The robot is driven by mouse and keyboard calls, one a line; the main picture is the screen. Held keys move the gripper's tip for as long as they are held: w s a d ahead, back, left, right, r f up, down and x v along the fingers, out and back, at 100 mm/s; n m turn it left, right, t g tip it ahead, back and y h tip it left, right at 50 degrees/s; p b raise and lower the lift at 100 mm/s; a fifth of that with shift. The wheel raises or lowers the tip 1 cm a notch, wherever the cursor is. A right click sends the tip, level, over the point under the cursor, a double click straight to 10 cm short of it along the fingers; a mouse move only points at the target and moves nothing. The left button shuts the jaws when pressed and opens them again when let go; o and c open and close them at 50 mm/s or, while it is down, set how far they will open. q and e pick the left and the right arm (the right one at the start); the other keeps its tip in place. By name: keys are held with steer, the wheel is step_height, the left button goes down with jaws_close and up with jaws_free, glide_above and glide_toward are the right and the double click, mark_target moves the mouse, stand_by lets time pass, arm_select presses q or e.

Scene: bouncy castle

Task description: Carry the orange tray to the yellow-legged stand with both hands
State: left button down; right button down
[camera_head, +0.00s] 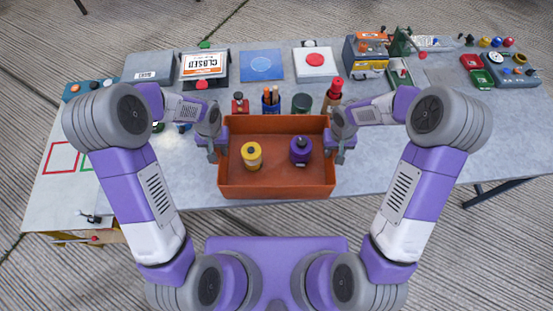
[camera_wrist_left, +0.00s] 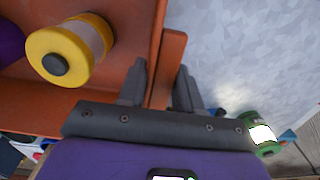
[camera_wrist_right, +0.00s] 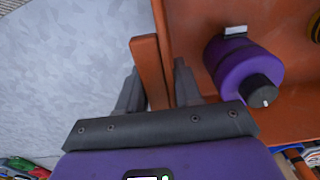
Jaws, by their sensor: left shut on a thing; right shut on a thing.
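The orange tray (camera_head: 277,191) is in front of me at the middle of the table in the head view. A yellow container (camera_head: 252,160) stands in its left part and a purple container (camera_head: 300,157) in its right part. My left gripper (camera_head: 218,148) is shut on the tray's left wall; in the left wrist view that wall (camera_wrist_left: 170,60) passes between its fingers. My right gripper (camera_head: 340,148) is shut on the right wall, seen between its fingers in the right wrist view (camera_wrist_right: 150,70). I cannot tell whether the tray touches the table.
Behind the tray on the grey table (camera_head: 420,165) stand a cup of pencils (camera_head: 271,100), a dark green cup (camera_head: 302,103) and a red bottle (camera_head: 335,92). Table right of the tray is bare.

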arm_select(q)
steer(key=shift+r, duration=0.25)
arm_select(e)
steer(key=shift+r, duration=0.2)
